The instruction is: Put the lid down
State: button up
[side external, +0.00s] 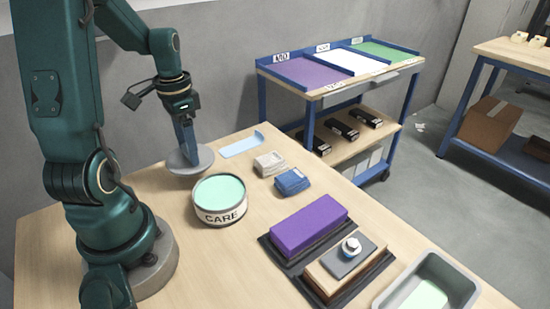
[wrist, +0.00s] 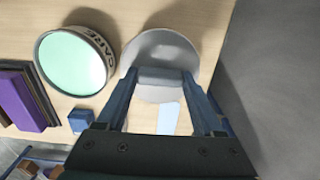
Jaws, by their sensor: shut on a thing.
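The lid is a round grey disc (side external: 178,163) at the back left of the table, behind the pot. It also shows in the wrist view (wrist: 158,45), with a grey bar-like handle (wrist: 160,76) across its near side. My gripper (side external: 187,145) is shut on the lid by this handle, one finger on each side in the wrist view (wrist: 160,80). The lid looks about level and lies on or just above the table; I cannot tell which. A round pot marked CARE (side external: 221,214), open and pale green inside, stands apart from the lid.
A light blue strip (side external: 242,146) lies right of the lid. A purple block (side external: 308,227), a board with a knob (side external: 345,262) and a grey tray (side external: 455,275) fill the front right.

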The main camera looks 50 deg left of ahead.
jog(key=shift+f, duration=2.1)
jog(key=shift+f, duration=0.1)
jog(key=o, duration=1.4)
jog(key=shift+c, duration=0.2)
